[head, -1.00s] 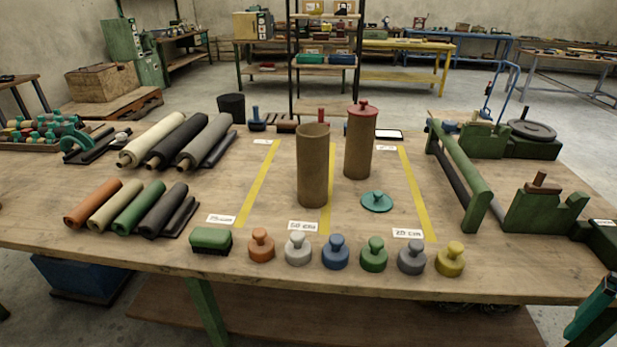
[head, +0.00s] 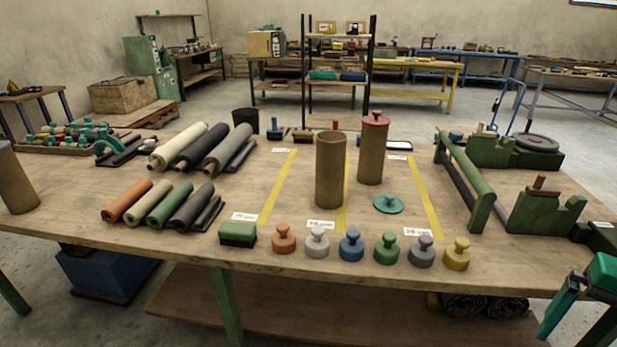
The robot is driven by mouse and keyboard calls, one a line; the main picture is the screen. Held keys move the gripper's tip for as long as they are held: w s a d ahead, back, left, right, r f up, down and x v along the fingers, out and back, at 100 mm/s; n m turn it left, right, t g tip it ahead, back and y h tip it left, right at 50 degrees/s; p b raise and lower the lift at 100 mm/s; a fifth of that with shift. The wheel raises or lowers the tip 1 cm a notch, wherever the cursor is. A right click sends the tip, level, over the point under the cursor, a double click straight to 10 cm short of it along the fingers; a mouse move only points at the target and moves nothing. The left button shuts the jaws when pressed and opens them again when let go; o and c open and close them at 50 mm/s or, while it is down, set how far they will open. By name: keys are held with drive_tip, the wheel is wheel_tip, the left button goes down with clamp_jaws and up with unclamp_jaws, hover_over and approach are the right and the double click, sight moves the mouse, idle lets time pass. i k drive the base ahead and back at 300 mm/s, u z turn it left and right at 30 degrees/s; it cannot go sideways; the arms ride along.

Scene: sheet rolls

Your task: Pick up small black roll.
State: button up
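The small black roll (head: 191,207) is the dark, nearly black roll at the right end of the front row of short rolls, left of the table's middle. It lies flat, just right of a green roll (head: 168,204), with a dark flat piece (head: 208,215) along its right side. A teal and black part of my arm shows at the lower right edge, far from the rolls.
Orange (head: 126,202) and tan (head: 147,203) rolls complete the front row. Longer cream, black (head: 200,147) and grey rolls lie behind. A green block (head: 237,234) and several knobbed weights line the front edge. Brown cylinders (head: 330,170) stand mid-table. Another cylinder (head: 15,180) stands at far left.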

sight(185, 217)
drive_tip(key=u, duration=0.45)
drive_tip(key=i, duration=1)
